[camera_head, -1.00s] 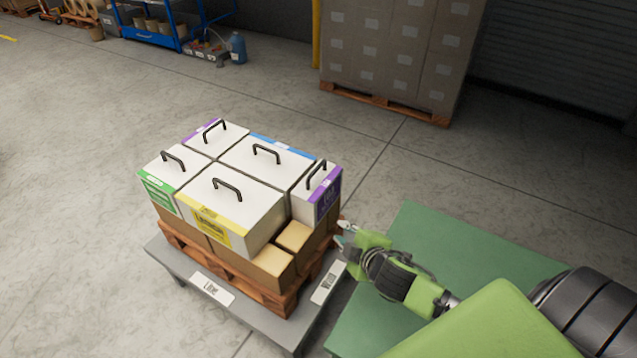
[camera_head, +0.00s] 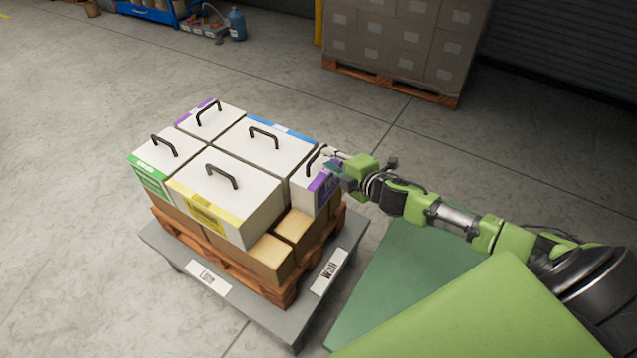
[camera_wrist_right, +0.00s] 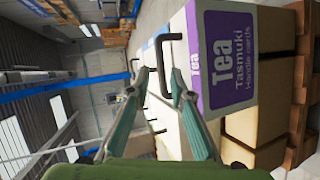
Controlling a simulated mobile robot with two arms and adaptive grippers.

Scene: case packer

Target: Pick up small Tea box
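The small Tea box (camera_head: 303,199) is white with a purple label and a black top handle. It sits at the right corner of the stack in the head view. In the right wrist view the Tea box (camera_wrist_right: 245,60) shows its label sideways, and its black handle (camera_wrist_right: 162,60) shows at the fingertips. My right gripper (camera_head: 331,161) is at the handle, above the box's right side. In the wrist view its two fingers (camera_wrist_right: 162,82) are apart, with the handle bar appearing between them. I cannot tell if they touch it. My left gripper is out of view.
Brown cartons (camera_head: 262,257) and a wooden pallet (camera_head: 285,291) lie beneath, on a grey stand (camera_head: 250,322). A tall carton stack (camera_head: 390,40) stands behind.

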